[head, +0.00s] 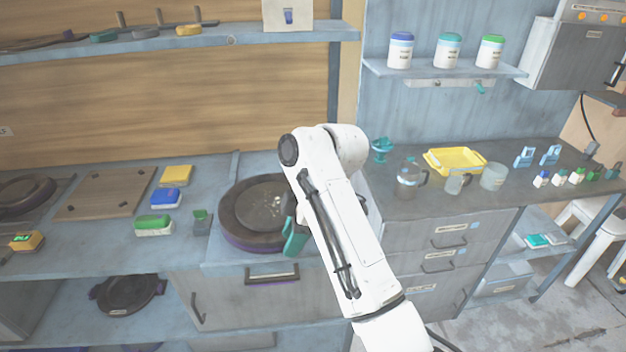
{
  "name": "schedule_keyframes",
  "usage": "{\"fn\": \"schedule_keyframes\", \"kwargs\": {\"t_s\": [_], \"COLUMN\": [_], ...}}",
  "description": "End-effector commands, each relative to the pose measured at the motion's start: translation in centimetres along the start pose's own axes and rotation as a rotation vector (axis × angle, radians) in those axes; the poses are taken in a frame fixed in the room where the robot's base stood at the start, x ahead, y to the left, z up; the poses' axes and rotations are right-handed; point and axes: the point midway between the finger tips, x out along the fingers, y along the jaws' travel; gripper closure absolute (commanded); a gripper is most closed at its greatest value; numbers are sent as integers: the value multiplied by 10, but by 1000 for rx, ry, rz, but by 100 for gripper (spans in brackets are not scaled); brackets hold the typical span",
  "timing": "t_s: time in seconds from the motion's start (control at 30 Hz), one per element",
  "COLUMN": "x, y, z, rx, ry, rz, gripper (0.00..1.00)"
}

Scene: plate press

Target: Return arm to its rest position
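My white arm (345,235) rises from the bottom right and bends at an elbow near the middle of the picture. Its far part is hidden behind the nearer link, so I cannot make out my gripper or its fingers. A round dark plate press (240,212) with a pale, shiny centre sits on the bench just left of the arm. A teal piece (295,238) shows at the press's right edge, beside the arm. I cannot tell whether it belongs to the press or is held.
Yellow, blue and green blocks (171,199) lie left of the press. A yellow tray (455,160), glass jug (409,177) and small bottles (558,177) stand on the right counter. Shelves (440,69) hang above. A white stool (593,225) stands far right. Open floor shows at bottom right.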

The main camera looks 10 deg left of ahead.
Motion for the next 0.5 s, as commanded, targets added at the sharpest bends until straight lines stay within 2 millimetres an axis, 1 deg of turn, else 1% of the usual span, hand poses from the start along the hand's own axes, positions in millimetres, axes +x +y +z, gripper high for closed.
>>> {"fn": "schedule_keyframes", "kwargs": {"t_s": [0.1, 0.17, 0.23, 0.27, 0.37, 0.4, 0.47, 0.5], "x": [2, 9, 22, 28, 51, 60, 72, 79], "y": [-1, -5, -14, -19, -42, -52, -70, -82], "z": [2, 11, 28, 37, 74, 89, 112, 127], "rx": [5, 36, 98, 133, 277, 341, 436, 502], "ry": [0, -1, -1, -2, -6, -8, -12, -15], "rz": [0, 2, 10, 15, 36, 49, 66, 78], "gripper": [62, 62, 62, 62, 62, 62, 62, 62]}}
